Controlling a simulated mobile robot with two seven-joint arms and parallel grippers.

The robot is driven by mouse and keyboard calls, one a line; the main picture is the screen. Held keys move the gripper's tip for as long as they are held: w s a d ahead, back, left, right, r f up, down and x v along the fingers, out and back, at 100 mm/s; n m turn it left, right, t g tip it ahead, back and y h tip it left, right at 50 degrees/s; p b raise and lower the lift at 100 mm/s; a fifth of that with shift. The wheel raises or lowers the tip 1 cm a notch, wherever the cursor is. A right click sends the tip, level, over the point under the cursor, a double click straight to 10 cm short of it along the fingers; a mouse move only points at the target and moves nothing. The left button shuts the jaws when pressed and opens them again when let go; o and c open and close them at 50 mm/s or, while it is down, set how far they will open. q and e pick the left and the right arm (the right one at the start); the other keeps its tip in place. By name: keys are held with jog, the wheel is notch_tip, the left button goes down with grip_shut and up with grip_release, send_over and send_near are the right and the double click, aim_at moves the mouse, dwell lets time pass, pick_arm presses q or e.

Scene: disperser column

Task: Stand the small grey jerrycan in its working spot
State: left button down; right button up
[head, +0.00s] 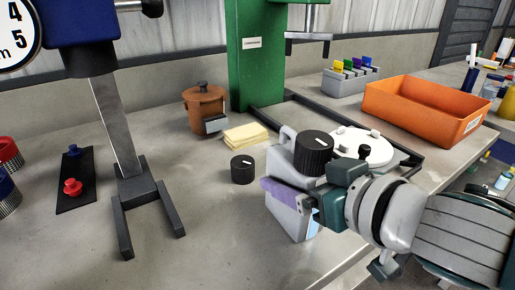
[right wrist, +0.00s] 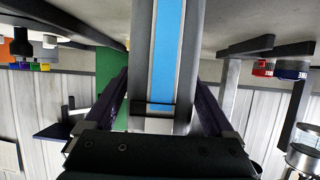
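The small grey jerrycan (head: 283,217) with a large black ribbed cap (head: 313,153) is upright near the table's front, right of centre. Its light blue stripe (right wrist: 163,55) shows in the right wrist view. My right gripper (head: 287,193) reaches in from the right, its purple fingers at the can's body. In the right wrist view (right wrist: 163,105), one finger lies along each side of the can, seemingly touching. The arm hides part of the can; I cannot tell whether its base touches the table. My left gripper is not in view. No marked working spot can be made out.
A green column (head: 255,60) has dark base legs (head: 415,160). A black knob-like cylinder (head: 242,170), yellow cloths (head: 246,135), a brown pot (head: 204,108) and an orange bin (head: 415,105) stand around.

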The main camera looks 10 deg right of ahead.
grip_shut()
dwell(0.5)
jog(key=shift+r, duration=0.1)
